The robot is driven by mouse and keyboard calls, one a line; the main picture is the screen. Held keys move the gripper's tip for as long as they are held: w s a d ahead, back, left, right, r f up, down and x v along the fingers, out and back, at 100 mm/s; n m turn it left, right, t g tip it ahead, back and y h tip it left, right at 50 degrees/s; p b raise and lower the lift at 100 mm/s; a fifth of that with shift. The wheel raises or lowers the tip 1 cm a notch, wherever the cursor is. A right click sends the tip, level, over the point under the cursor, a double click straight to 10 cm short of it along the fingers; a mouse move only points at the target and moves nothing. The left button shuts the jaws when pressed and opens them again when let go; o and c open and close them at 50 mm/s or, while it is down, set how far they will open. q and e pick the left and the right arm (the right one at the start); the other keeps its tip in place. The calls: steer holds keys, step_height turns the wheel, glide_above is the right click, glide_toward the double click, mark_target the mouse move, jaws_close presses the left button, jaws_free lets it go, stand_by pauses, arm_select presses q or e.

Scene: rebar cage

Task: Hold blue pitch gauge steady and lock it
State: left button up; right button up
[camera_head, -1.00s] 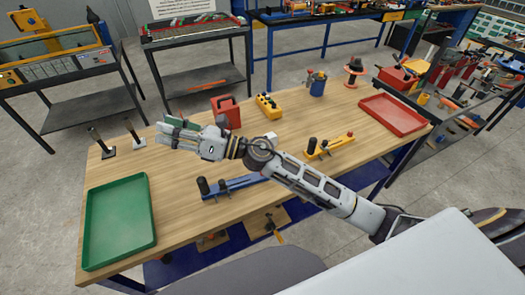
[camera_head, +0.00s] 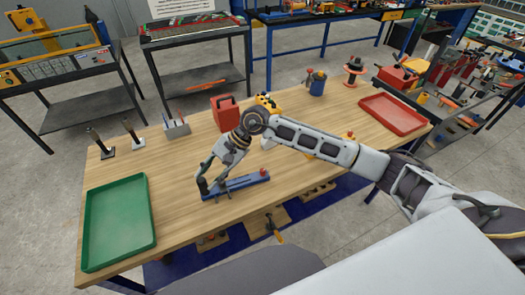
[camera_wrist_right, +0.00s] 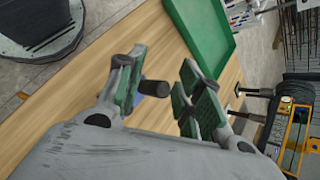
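The blue pitch gauge (camera_head: 240,183) lies on the wooden table, a long blue bar with a red-tipped knob (camera_head: 264,172) at its right end. My right gripper (camera_head: 206,186) points down at the gauge's left end and hides most of the black posts there. In the right wrist view the green-padded fingers (camera_wrist_right: 160,88) are apart, with a dark cylindrical post (camera_wrist_right: 153,88) showing between them, closer to the left finger. I cannot tell whether any pad touches it. My left gripper is out of view.
A green tray (camera_head: 92,240) is at the left and a red tray (camera_head: 365,99) at the back right. A yellow gauge (camera_head: 349,137) is partly behind my right arm. A red box (camera_head: 226,113) and a grey holder (camera_head: 176,130) stand behind.

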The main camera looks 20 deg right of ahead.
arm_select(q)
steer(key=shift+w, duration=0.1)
arm_select(e)
steer(key=w+d+f+n+h, duration=0.1)
steer(key=d+h, duration=0.3)
steer(key=d, duration=0.5)
steer(key=w+d+f+n+h, duration=0.1)
steer(key=w+d+h, duration=0.3)
steer(key=d, duration=0.6)
steer(key=shift+n+h, duration=0.3)
steer(key=shift+n, duration=0.2)
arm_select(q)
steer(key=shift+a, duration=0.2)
arm_select(e)
steer(key=shift+f, duration=0.1)
